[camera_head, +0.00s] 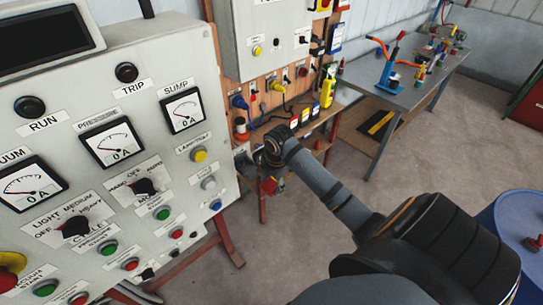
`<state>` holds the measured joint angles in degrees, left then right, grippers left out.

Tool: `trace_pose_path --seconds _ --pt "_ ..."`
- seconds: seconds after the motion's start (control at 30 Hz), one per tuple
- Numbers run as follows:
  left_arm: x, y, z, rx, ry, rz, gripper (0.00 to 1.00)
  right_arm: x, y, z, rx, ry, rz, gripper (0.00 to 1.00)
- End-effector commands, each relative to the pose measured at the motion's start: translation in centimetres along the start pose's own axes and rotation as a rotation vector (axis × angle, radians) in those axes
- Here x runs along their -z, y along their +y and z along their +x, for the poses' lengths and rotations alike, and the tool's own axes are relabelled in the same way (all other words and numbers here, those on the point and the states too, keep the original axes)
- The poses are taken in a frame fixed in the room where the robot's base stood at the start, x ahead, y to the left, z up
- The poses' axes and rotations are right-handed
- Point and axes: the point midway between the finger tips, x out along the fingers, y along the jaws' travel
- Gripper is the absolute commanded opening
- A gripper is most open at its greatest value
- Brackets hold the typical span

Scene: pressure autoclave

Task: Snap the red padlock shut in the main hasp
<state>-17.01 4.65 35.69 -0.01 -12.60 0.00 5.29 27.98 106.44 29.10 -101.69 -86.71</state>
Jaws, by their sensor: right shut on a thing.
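My right arm reaches in from the bottom right to the right edge of the grey control panel (205,135). My right gripper (262,172) is small and partly hidden behind its own wrist there. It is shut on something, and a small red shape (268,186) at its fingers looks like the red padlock. The padlock's shackle cannot be made out. The main hasp is not clearly visible, so I cannot tell whether the padlock is in it. My left gripper is not in view.
The panel carries gauges, knobs and coloured buttons. Behind it, a wooden board (276,92) holds a grey box (272,30) and plugs. A grey workbench (400,97) with tools stands at the back right. A blue drum (515,225) stands at the right. The floor between is clear.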

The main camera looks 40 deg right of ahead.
Motion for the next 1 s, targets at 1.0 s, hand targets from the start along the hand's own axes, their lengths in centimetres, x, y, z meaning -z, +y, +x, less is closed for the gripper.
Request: trace_pose_path --seconds 1.0 --pt "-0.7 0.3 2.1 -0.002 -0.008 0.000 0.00 0.1 5.4 0.7 -0.001 0.001 0.001 0.01"
